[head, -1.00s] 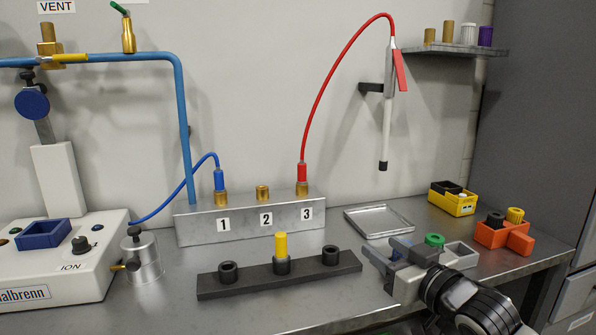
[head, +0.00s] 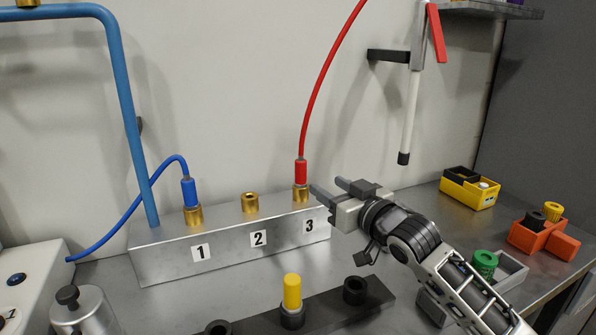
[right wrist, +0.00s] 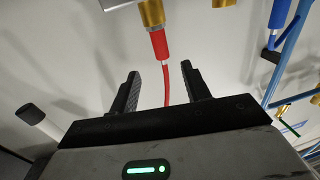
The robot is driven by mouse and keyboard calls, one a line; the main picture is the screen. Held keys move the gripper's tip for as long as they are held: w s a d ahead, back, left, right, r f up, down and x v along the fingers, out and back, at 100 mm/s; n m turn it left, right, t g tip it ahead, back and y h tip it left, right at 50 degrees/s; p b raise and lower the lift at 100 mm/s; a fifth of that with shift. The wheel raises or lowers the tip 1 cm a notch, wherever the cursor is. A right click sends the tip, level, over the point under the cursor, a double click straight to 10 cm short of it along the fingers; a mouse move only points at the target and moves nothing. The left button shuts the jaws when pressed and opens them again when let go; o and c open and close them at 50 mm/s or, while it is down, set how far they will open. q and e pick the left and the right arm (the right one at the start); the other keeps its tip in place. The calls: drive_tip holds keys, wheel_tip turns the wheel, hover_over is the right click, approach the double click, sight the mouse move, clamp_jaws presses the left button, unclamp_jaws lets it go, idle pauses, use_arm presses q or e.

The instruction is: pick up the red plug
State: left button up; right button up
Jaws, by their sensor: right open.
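The red plug (head: 300,172) stands upright in the brass socket (head: 301,194) at number 3 on the grey metal block (head: 165,262). A red hose (head: 322,85) rises from its top. My right gripper (head: 326,188) is open and empty, just right of the plug, its fingers pointing left toward it. In the right wrist view the red plug (right wrist: 159,42) lies beyond the open fingers (right wrist: 160,82), with the hose trailing down between them in the picture. The fingers do not touch the plug. My left gripper is not in view.
A blue plug (head: 189,192) sits in socket 1; socket 2 (head: 250,203) is empty. A black rack (head: 335,306) with a yellow plug (head: 292,290) stands in front. Yellow (head: 468,190) and orange (head: 540,238) holders are at the right. A white wand (head: 409,120) hangs above.

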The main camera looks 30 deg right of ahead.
sight(304, 171)
drive_tip(key=w, duration=0.5)
drive_tip(key=shift+a, duration=0.3)
drive_tip(key=w, duration=0.1)
drive_tip(key=w+p, duration=0.1)
drive_tip(key=w, duration=0.3)
drive_tip(key=shift+w+a+p, duration=0.25)
drive_tip(key=shift+a+p, duration=0.1)
drive_tip(key=shift+w+f, duration=0.1)
drive_tip(key=shift+w, duration=0.25)
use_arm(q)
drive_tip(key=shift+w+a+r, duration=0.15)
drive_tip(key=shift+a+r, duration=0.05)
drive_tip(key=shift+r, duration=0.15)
use_arm(e)
clamp_jaws()
